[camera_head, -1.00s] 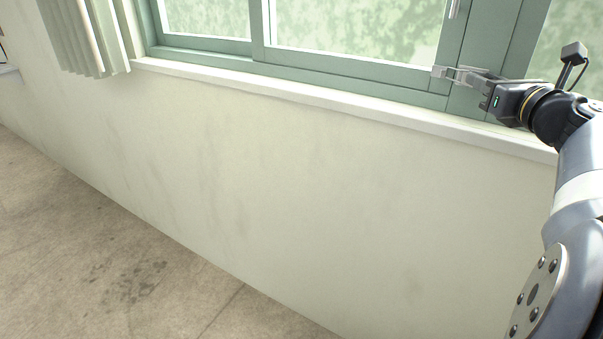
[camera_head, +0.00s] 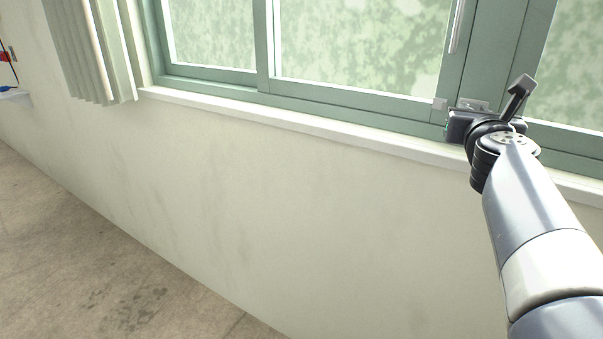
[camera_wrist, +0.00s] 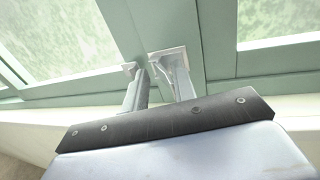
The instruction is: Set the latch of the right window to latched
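The green-framed window (camera_head: 345,93) stands above the sill, with a vertical post (camera_head: 490,60) near its right side. A pale upright handle (camera_head: 457,25) is on the frame above my gripper. My gripper (camera_head: 455,104) is in front of the lower frame at that post, partly hidden by my wrist. In the wrist view my gripper (camera_wrist: 148,62) has its two pale fingers a little apart, with their tips close to the green post (camera_wrist: 122,25). I see nothing clearly held between them. I cannot make out the latch or its setting; the fingers may hide it.
A white sill (camera_head: 300,127) runs below the window, close under my wrist. A pale green curtain (camera_head: 95,50) hangs at the left. The wall below and the floor (camera_head: 90,260) are clear. Red and blue items (camera_head: 8,58) show at the far left edge.

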